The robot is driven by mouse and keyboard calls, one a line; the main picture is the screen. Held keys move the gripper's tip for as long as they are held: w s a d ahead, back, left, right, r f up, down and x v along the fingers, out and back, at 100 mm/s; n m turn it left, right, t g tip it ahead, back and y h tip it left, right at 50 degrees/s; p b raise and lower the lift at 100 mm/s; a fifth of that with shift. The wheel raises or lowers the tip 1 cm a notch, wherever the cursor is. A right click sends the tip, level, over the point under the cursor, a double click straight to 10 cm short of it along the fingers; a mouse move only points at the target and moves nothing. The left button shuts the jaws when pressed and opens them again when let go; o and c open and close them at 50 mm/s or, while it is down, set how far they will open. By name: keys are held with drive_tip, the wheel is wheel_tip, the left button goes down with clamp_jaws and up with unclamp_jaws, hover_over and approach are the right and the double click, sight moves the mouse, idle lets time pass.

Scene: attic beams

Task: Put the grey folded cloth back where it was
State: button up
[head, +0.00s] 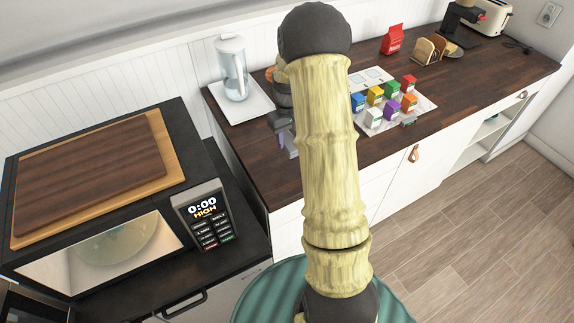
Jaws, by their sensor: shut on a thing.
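My gripper (284,135) shows only in part, just left of my large pale arm link, over the left part of the dark wooden counter. It is shut on a grey thing that looks like the folded cloth. Most of the cloth and the fingertips are hidden behind my arm, so I cannot tell its full outline or whether it touches the counter.
The counter (232,135) holds a water jug (233,68) on a white tray (258,104), several coloured boxes (375,95), a red bag (393,40), a toaster (488,20) and a coffee machine (458,28). A microwave (185,150) with boards on top (90,175) stands left. Counter right of the boxes is clear.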

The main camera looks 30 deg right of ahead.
drive_tip(key=shift+f+p, duration=0.85)
drive_tip(key=shift+f, duration=2.05)
drive_tip(key=shift+f+p, duration=0.7)
drive_tip(key=shift+f, duration=1.4)
drive_tip(key=o, duration=0.9)
drive_tip(key=shift+f, duration=0.1)
drive_tip(key=shift+r, duration=0.25)
